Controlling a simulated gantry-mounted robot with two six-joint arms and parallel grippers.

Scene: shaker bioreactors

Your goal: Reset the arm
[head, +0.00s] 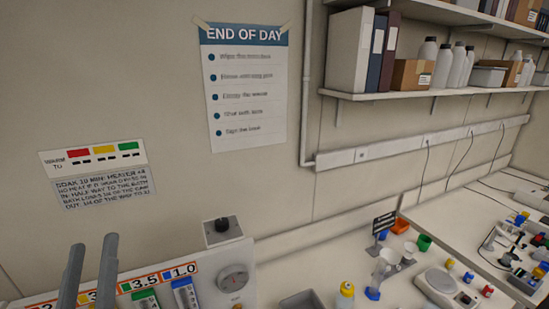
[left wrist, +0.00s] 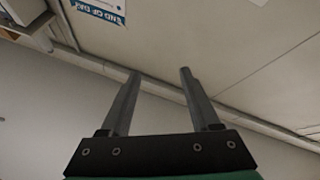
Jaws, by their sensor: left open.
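My left gripper (head: 90,268) shows at the lower left of the head view, its two grey fingers pointing up and apart. In the left wrist view the same gripper (left wrist: 160,72) is open and empty, with bare wall beyond the fingers. In the head view it is in front of the panel with coloured number labels (head: 150,282). It touches nothing that I can see. My right gripper does not show.
An END OF DAY poster (head: 245,90) and a smaller notice (head: 97,172) hang on the wall. A shelf (head: 440,92) with binders and bottles is at upper right. The bench (head: 400,292) holds a balance (head: 442,287), a yellow bottle (head: 345,295) and small labware.

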